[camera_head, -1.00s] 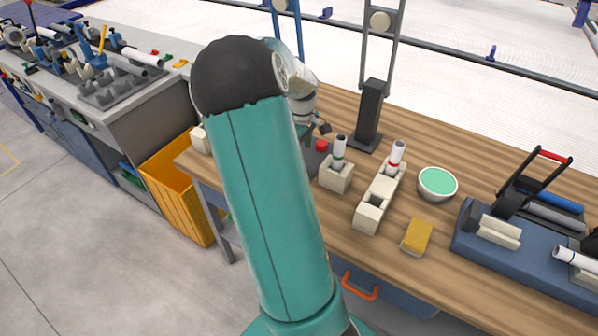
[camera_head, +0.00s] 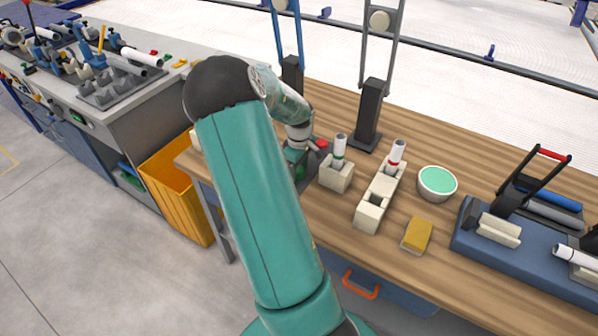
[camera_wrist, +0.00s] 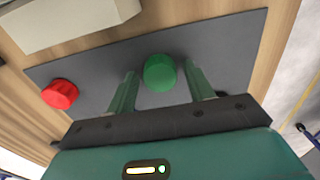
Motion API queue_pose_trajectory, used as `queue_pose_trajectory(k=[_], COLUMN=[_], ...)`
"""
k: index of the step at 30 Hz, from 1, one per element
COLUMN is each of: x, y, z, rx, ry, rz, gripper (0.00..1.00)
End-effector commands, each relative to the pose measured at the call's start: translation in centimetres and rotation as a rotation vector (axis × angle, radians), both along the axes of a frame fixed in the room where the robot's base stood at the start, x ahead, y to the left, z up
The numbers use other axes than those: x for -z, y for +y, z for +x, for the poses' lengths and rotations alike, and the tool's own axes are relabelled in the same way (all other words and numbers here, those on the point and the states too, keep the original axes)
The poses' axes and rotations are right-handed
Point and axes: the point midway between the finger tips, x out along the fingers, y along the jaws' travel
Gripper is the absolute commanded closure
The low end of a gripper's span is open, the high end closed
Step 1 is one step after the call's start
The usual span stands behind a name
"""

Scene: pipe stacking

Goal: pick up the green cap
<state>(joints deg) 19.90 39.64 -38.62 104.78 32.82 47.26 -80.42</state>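The green cap (camera_wrist: 159,72) sits on a dark grey mat (camera_wrist: 225,48) in the wrist view. My gripper (camera_wrist: 160,82) is open, with its two green fingers on either side of the cap. The fingers look apart from the cap; I cannot tell the height between them. In the head view my gripper (camera_head: 297,160) is over the mat, and my arm and gripper hide most of the mat there. I cannot make out the cap clearly in the head view.
A red cap (camera_wrist: 60,94) lies on the mat, left of my gripper. A pale block (camera_wrist: 70,20) stands beside the mat. In the head view, a block with an upright pipe (camera_head: 337,172), a dark post (camera_head: 369,115) and a bowl (camera_head: 437,183) stand to the right.

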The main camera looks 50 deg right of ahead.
Motion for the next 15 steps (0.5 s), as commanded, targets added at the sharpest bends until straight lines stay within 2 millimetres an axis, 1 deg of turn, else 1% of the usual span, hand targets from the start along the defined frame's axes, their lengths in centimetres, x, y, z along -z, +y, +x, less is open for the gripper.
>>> queue_pose_trajectory(k=[1, 5, 6, 15], x=[-0.01, -0.02, -0.02, -0.21], y=[0.01, 0.02, 0.02, 0.01], z=[0.01, 0.01, 0.01, 0.03], rx=[0.000, 0.000, 0.000, -0.001], ry=[0.000, 0.000, 0.000, 0.000], rz=[0.000, 0.000, 0.000, 0.000], gripper=[0.58, 0.83, 0.85, 0.86])
